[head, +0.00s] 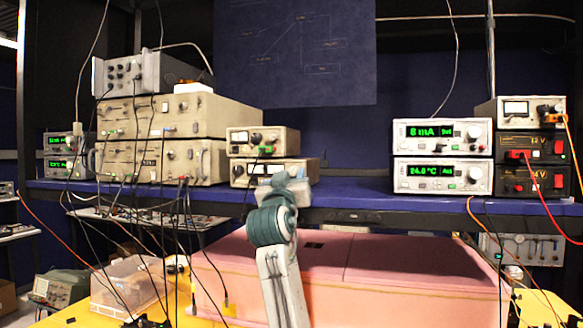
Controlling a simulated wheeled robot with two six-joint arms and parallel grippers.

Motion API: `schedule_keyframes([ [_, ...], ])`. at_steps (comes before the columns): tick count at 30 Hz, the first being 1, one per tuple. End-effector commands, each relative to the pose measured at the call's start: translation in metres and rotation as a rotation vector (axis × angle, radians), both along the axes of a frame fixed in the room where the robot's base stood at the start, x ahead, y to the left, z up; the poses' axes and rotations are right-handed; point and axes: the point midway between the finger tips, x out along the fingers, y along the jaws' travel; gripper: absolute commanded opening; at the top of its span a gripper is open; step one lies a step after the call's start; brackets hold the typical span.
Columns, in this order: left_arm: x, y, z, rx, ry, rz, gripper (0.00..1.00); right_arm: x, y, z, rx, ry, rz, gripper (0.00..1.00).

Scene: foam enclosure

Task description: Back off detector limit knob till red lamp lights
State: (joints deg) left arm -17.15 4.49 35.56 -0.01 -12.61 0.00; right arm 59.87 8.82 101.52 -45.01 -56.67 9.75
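My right arm rises from the bottom centre, and its gripper (283,188) is at the front of the lower of two small beige instruments (236,177) on the blue shelf. The wrist hides the fingertips and the right part of that front panel, so I cannot tell whether they touch a knob. The upper small instrument (262,140) has a meter, knobs and a small green light. I cannot read which knob is the detector limit knob, and I see no lit red lamp on these two units. My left gripper is not in view.
Wide beige instruments (165,160) with hanging cables stand left on the shelf (350,197). Power supplies with green displays (443,132) stand right. Below are a pink foam enclosure (400,265) and a clear box (125,283). The shelf between the small instruments and supplies is clear.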

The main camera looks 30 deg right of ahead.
Motion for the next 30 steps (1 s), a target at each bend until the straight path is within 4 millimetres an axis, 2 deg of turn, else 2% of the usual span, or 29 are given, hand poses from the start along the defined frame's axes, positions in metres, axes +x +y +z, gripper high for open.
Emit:
schedule_keyframes([
  [11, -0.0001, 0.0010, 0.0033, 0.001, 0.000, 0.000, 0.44, 0.0043, -0.0043, 0.0015, 0.001, 0.001, 0.001, 0.32],
  [15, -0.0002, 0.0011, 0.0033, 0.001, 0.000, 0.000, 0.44, 0.0043, -0.0042, 0.0016, 0.001, 0.001, 0.001, 0.04],
  [16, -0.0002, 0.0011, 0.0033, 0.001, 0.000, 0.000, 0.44, 0.0043, -0.0042, 0.0016, 0.001, 0.001, 0.001, 0.00],
  [30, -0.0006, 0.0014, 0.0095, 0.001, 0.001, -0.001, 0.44, 0.0029, -0.0052, 0.0034, -0.076, 0.088, 0.001, 0.00],
])
